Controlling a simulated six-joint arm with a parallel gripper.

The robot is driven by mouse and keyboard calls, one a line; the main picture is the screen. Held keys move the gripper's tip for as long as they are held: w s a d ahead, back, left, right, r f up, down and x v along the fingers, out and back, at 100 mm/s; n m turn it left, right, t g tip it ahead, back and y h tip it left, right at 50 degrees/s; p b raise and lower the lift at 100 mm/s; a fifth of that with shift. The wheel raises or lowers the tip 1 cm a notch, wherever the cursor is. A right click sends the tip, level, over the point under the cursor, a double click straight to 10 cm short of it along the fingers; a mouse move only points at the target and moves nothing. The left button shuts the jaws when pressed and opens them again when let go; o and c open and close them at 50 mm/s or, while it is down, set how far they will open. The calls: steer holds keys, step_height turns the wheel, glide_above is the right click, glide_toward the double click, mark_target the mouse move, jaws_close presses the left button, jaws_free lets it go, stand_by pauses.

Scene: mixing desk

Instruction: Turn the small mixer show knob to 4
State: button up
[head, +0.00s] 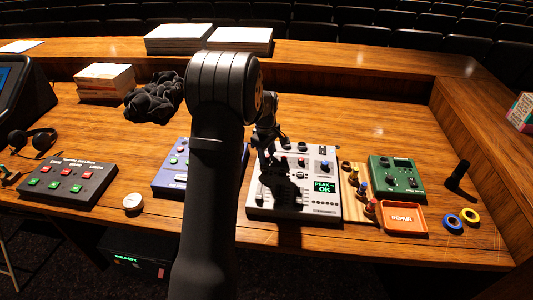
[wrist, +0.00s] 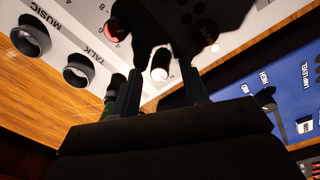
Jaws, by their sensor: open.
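Knobs labelled MUSIC (wrist: 30,37) and TALK (wrist: 78,72) show at left. A red knob (wrist: 113,32) beside numbers is partly hidden. The show label and pointer are not readable.
A blue device (head: 170,178) stands left of the mixer. Several coloured pegs, a green box (head: 397,175) and an orange REPAIR tray (head: 403,232) stand at right. A black button box (head: 68,183) is at left. The desk behind the mixer is clear.

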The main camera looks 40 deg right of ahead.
jaws_close()
steer(key=shift+m, duration=0.4)
steer(key=m, duration=0.5)
steer(key=shift+m, duration=0.3)
steer(key=m, duration=0.5)
steer(key=shift+m, duration=0.3)
